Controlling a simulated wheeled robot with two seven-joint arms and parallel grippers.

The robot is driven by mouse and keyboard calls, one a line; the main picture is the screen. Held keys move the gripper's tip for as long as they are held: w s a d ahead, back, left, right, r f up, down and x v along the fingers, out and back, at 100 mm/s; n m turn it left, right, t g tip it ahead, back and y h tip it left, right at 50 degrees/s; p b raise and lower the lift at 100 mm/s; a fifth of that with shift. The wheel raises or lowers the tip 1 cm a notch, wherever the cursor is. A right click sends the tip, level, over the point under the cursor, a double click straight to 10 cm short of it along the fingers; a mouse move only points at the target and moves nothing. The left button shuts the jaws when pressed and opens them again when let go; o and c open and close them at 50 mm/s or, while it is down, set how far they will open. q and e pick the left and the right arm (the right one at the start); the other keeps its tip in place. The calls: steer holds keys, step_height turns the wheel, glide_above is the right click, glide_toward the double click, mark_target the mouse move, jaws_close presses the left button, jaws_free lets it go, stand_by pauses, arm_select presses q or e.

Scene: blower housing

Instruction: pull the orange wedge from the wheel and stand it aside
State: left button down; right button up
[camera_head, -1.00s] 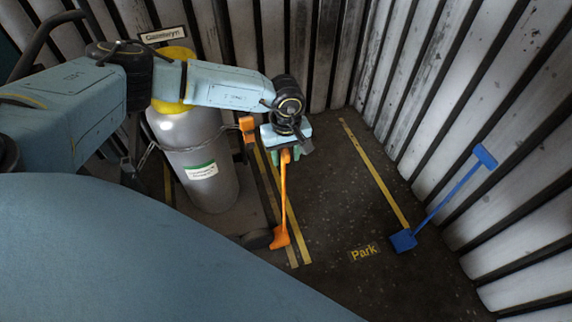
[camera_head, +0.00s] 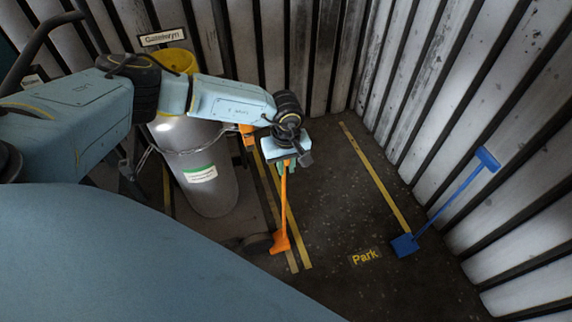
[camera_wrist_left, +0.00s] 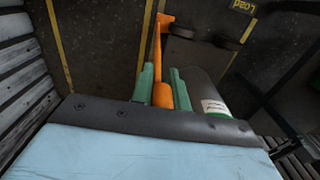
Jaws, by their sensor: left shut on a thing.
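The orange wedge (camera_head: 280,244) stands on the dark floor with its long handle upright. My left gripper (camera_head: 284,163) is shut on the top of that handle. In the left wrist view, the green fingers of my left gripper (camera_wrist_left: 163,90) stand on both sides of the orange handle (camera_wrist_left: 157,52). The wedge's foot (camera_wrist_left: 165,20) is at the top of that view. A dark wheel (camera_head: 257,244) is just left of the foot in the head view. I cannot tell whether they touch. My right gripper is not in view.
A grey gas cylinder (camera_head: 205,180) with a yellow top stands on the wheeled cart at left. Another orange piece (camera_head: 247,134) shows behind my gripper. A blue long-handled wedge (camera_head: 404,245) stands near the right wall.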

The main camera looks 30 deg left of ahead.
arm_select(q)
steer(key=shift+w+d, duration=0.1)
steer(key=shift+w, duration=0.05)
steer(key=shift+w+d+r, duration=0.7)
steer(key=shift+w+r, duration=0.1)
steer(key=shift+r, duration=0.15)
steer(key=shift+w+d+r, duration=0.65)
steer(key=shift+w+r, duration=0.15)
steer(key=shift+r, duration=0.1)
